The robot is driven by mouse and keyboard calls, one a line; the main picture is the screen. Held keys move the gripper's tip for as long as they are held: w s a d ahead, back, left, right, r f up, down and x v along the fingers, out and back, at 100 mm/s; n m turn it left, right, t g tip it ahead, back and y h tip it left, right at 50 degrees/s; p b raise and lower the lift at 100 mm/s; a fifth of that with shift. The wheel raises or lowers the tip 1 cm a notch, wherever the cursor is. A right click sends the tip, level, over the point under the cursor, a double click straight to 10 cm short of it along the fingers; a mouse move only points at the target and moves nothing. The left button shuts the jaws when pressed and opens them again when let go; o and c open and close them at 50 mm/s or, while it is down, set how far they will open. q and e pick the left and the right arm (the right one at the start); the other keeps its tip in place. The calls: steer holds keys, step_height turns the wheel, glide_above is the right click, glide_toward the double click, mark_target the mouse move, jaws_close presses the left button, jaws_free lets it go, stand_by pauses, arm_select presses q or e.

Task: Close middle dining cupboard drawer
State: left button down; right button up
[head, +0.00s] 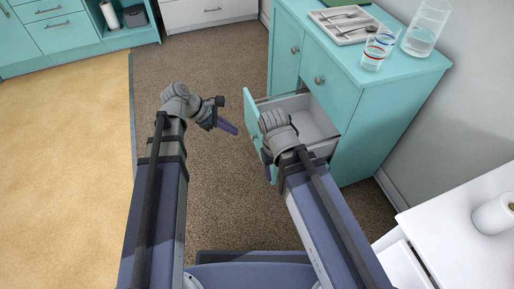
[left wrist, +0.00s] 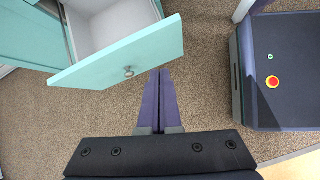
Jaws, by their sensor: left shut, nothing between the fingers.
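The teal dining cupboard (head: 360,130) stands at the right in the head view. Its middle drawer (head: 252,118) is pulled out, showing a pale, empty-looking interior; the drawer also shows in the left wrist view (left wrist: 115,58), with a round metal knob (left wrist: 129,71) on its front. My left gripper (head: 235,131) is shut and empty, in front of the drawer front and apart from it in the head view. In the left wrist view its closed fingers (left wrist: 160,76) point just beside the knob. My right gripper (head: 267,165) is close to the drawer's near side, mostly hidden by its own wrist.
On the cupboard top are a cutlery tray (head: 333,37), a striped glass (head: 377,50) and a clear jar (head: 425,28). A white unit (head: 465,235) with a paper-like roll (head: 494,213) stands at the lower right. Brown carpet (head: 215,65) is clear left of the drawer.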

arm_select(q)
steer(key=w+d+f+n+t+h+b, duration=0.1)
steer(key=w+d+f+n+b, duration=0.2)
steer(key=w+d+f+b, duration=0.3)
steer(key=shift+w+d+f+n+b, duration=0.15)
steer(key=shift+d+f+n+b, duration=0.25)
steer(key=shift+d+f+b, duration=1.25)
arm_select(e)
step_height(320, 180, down, 12)
steer(key=shift+b, duration=0.35)
arm_select(q)
steer(key=shift+a+f, duration=0.4)
steer(key=shift+f, duration=0.05)
